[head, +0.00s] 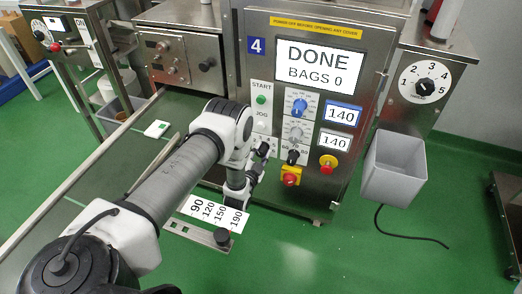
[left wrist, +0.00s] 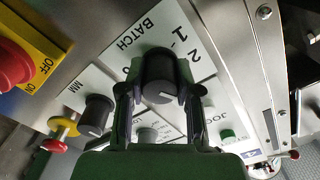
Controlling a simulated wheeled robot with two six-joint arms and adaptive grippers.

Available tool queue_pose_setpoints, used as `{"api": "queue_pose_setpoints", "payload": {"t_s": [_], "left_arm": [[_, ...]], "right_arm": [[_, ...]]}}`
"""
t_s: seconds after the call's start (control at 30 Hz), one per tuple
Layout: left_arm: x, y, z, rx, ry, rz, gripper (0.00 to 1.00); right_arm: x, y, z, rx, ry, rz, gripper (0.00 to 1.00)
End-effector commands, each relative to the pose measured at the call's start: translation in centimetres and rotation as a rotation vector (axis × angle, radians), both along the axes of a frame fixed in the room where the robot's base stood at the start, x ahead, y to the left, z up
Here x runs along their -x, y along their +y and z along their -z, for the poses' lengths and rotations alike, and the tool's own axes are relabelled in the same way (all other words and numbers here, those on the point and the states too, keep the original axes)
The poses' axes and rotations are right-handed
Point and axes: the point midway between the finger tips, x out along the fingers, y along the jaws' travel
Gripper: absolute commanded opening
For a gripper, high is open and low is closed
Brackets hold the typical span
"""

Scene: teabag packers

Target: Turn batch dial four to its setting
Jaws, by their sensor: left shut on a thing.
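Machine four's panel (head: 318,190) carries a blue 4 plate (head: 257,46) and a screen (head: 319,66) reading DONE, BAGS 0. My left gripper (head: 258,160) is at the lower left of this panel. In the left wrist view my left gripper (left wrist: 160,92) is shut on the dark batch dial (left wrist: 158,66), one finger on each side. The dial sits on a white plate marked BATCH, with 1 and 2 visible and other numbers hidden. A short white mark shows on the knob; I cannot tell which number it points to. My right gripper is not in view.
A blue knob (head: 299,107) and two 140 displays are higher on the panel. A grey bin (head: 394,168) hangs at the right. A number strip (head: 214,213) lies below my arm.

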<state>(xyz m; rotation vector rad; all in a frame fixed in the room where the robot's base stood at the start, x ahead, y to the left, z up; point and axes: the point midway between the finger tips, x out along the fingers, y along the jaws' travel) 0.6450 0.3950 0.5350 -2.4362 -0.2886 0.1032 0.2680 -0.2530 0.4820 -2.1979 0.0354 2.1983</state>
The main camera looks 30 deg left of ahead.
Motion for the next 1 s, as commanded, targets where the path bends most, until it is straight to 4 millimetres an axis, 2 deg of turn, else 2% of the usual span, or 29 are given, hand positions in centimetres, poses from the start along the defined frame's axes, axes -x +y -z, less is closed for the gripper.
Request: {"api": "queue_pose_setpoints", "payload": {"t_s": [0.3, 0.7, 0.73, 0.8, 1.0], "left_arm": [[0.09, -0.04, 0.15, -0.086, 0.024, 0.001, 0.00], [0.09, -0.04, 0.18, -0.092, 0.027, 0.001, 0.00], [0.09, -0.04, 0.18, -0.091, 0.027, 0.001, 0.36], [0.09, -0.03, 0.18, -0.091, 0.026, 0.000, 0.58], [0.05, -0.01, 0.09, -0.092, 0.024, 0.001, 0.58]], "right_arm": [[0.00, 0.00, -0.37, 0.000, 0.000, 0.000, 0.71], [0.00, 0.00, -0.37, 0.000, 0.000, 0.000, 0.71], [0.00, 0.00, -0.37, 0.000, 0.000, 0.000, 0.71], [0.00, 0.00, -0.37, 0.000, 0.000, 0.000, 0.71], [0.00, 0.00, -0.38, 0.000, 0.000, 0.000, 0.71]]}}
